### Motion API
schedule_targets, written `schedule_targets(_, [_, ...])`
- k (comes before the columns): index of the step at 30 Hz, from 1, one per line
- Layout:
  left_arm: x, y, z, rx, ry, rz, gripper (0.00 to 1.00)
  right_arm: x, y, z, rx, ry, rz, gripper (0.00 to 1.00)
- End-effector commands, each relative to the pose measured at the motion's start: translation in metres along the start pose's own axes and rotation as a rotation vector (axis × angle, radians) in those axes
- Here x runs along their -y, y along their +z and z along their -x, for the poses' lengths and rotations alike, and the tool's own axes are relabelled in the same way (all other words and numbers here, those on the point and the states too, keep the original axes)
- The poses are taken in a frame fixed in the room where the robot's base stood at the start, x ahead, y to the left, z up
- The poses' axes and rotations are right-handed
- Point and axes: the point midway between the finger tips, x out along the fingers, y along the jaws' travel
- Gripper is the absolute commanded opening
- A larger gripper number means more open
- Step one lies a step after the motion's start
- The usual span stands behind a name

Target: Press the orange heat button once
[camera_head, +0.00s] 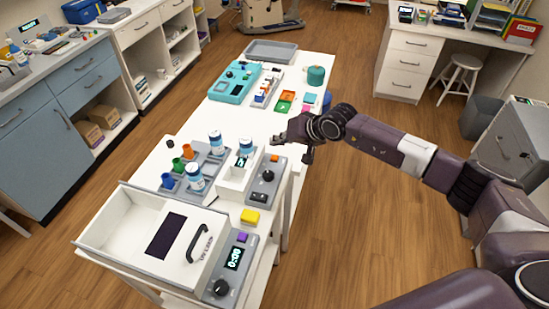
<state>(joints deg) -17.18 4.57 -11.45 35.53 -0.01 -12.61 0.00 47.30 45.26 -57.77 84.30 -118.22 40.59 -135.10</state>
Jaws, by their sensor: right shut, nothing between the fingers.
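The orange button (275,158) is a small square at the back of the grey control panel of a white bench device (236,186). The panel also carries a black knob (267,175) and a small dark display. My right gripper (291,146) is shut and empty, close to the orange button at the device's back right corner. From this view I cannot tell whether it touches the button. My left gripper is not in view.
A larger white machine (112,228) with a black handle stands in front, with a yellow block (250,217) near it. A rack with bottles and coloured cups (188,151) is at left. A teal device (233,84) and grey tray (270,48) are farther back. The floor at right is open.

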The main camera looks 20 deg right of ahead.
Motion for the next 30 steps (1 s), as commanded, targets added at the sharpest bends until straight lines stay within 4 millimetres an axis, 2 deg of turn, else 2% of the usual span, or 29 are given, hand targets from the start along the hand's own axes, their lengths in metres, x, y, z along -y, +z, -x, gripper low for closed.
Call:
schedule_targets(3, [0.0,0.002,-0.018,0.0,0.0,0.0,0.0,-0.012,0.011,-0.016,-0.001,0.0,0.002,0.0])
schedule_targets(9, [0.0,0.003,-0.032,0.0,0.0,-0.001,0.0,-0.017,0.018,-0.025,-0.001,-0.001,0.001,0.0])
schedule_targets(30, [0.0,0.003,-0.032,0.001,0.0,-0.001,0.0,-0.017,0.017,-0.024,0.0,-0.001,0.001,0.0])
